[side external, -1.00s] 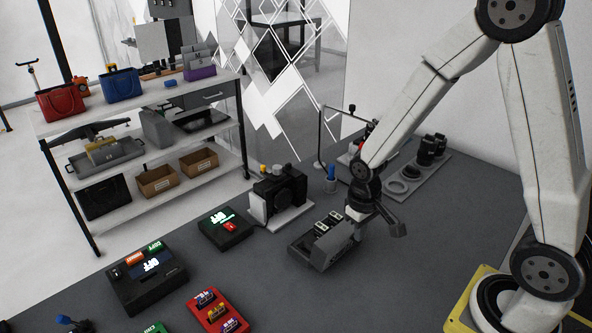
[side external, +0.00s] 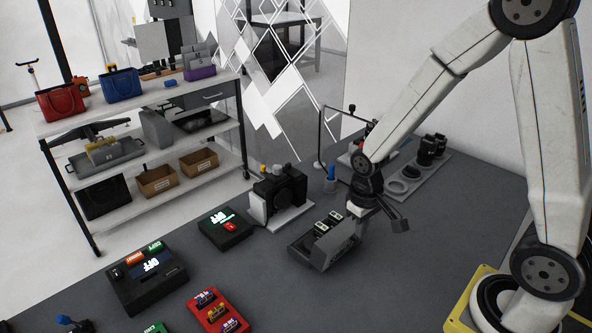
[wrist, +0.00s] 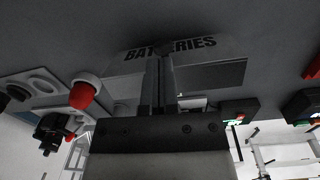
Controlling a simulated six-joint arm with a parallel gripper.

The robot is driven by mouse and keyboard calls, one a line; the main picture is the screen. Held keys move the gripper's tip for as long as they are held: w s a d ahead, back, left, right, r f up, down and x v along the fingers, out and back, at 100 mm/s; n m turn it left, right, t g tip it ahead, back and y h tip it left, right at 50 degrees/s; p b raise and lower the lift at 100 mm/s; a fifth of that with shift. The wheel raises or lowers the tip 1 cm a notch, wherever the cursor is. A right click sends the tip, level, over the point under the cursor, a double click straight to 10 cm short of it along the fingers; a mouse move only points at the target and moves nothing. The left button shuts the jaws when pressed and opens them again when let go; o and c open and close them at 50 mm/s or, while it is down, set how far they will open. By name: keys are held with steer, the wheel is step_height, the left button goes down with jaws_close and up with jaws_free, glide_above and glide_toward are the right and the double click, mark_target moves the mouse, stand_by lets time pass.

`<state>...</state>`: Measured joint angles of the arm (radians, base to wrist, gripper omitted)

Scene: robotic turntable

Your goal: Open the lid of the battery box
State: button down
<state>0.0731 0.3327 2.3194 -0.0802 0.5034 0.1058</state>
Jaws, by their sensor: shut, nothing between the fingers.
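The battery box (side external: 308,251) is a dark grey box on the table, with light-topped batteries (side external: 321,229) showing inside. Its grey lid (side external: 341,246) stands raised at a steep tilt on the side towards my arm, leaving the inside exposed. In the wrist view the lid (wrist: 215,46) carries the word BATTERIES. My gripper (side external: 354,209) is by the lid's upper edge; in the wrist view its fingers (wrist: 158,62) are together with nothing held, and their tips overlap the lid. I cannot tell whether they touch it.
A black device (side external: 280,187) on a light base stands behind the box. A dark box with a lit display (side external: 224,228) is to its left. A grey tray with round parts (side external: 412,178) lies behind my gripper.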

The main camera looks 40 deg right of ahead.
step_height(320, 180, up, 6)
steer(key=shift+a, duration=0.15)
stand_by(0.4)
steer(key=shift+r, duration=0.1)
steer(key=s+a+t, duration=0.1)
steer(key=s+a+f+n+t, duration=0.1)
steer(key=s, duration=0.1)
steer(key=shift+s+a+f+t, duration=0.1)
steer(key=shift+a+f+t, duration=0.05)
steer(key=shift+a+t, duration=0.25)
stand_by(1.6)
